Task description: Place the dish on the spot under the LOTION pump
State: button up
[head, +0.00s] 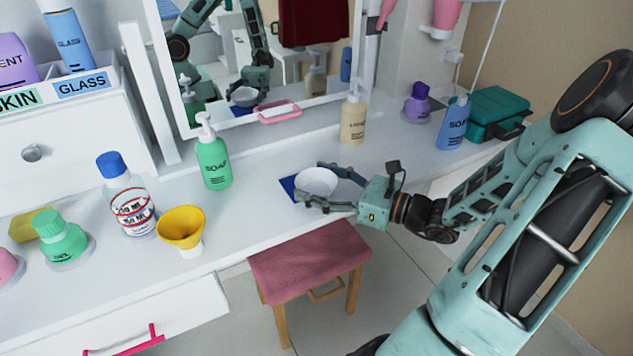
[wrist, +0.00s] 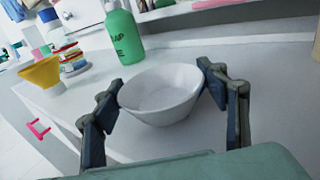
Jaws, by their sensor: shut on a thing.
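The dish is a plain white bowl (head: 316,181), empty and roughly level. It also shows in the wrist view (wrist: 160,92). My gripper (head: 311,186) is shut on it, with one finger at either side of its rim. The dish is over the white counter; I cannot tell whether its base touches. A dark blue patch (head: 288,187) shows at the dish's left edge. A cream pump bottle (head: 353,120) stands beyond the dish, against the mirror ledge; its label is too small to read surely. I cannot make out a spot under its pump.
A green SOAP pump bottle (head: 213,160) stands left of the dish. A yellow funnel (head: 182,228) and a blue-capped bottle (head: 126,197) are further left. A blue bottle (head: 454,124) and a teal box (head: 497,112) are at the right. A pink-topped stool (head: 308,262) stands below the counter.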

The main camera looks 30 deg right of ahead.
jog(key=o, duration=1.2)
jog(key=shift+f, duration=0.1)
jog(key=shift+c, duration=0.2)
jog(key=shift+f+b, duration=0.15)
jog(key=shift+b, duration=0.3)
